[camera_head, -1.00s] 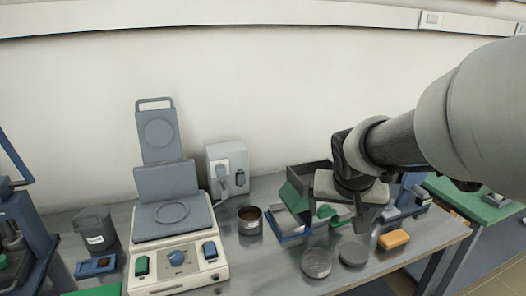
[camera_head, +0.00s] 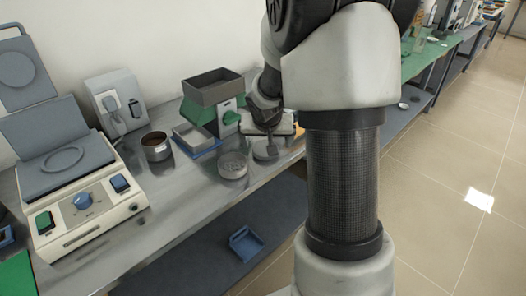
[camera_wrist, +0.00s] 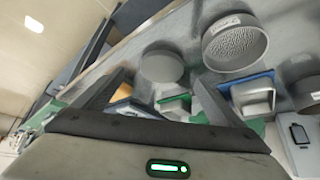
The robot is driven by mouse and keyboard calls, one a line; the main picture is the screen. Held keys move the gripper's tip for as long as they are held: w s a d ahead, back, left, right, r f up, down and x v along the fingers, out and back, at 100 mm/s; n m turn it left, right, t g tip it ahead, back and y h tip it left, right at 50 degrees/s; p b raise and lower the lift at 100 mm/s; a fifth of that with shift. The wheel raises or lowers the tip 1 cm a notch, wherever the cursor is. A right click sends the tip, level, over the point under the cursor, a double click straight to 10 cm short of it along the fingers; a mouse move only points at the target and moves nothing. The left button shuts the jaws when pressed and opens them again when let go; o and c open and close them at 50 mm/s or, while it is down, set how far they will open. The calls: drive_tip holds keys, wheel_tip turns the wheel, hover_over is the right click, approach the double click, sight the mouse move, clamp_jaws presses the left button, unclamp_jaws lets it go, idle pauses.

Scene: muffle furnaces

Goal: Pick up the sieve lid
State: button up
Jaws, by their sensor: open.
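The sieve lid appears to be the plain grey round disc (camera_head: 265,151) on the bench, partly hidden by my gripper in the head view. In the wrist view the lid (camera_wrist: 162,62) lies just beyond and between my fingertips. My gripper (camera_wrist: 159,80) is open and empty, above the bench and apart from the lid. In the head view my gripper (camera_head: 268,128) points down over the lid, and its fingertips are hard to make out. The round sieve with a mesh bottom (camera_head: 233,166) sits beside the lid; it also shows in the wrist view (camera_wrist: 236,42).
A blue tray (camera_head: 197,140) and a green device with a dark bin (camera_head: 213,88) stand behind the lid. A metal cup (camera_head: 157,147) and a cream hotplate device (camera_head: 88,200) are to the left. The bench's front edge is close to the lid.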

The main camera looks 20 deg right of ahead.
sight(259, 151)
drive_tip(key=shift+w+b+x, duration=0.25)
drive_tip(key=shift+b+x, duration=0.45)
drive_tip(key=shift+x, duration=2.45)
drive_tip(key=shift+a+r, duration=0.1)
drive_tip(key=shift+r, duration=0.1)
drive_tip(key=c, duration=1.1)
drive_tip(key=shift+r, duration=0.1)
drive_tip(key=shift+c, duration=0.2)
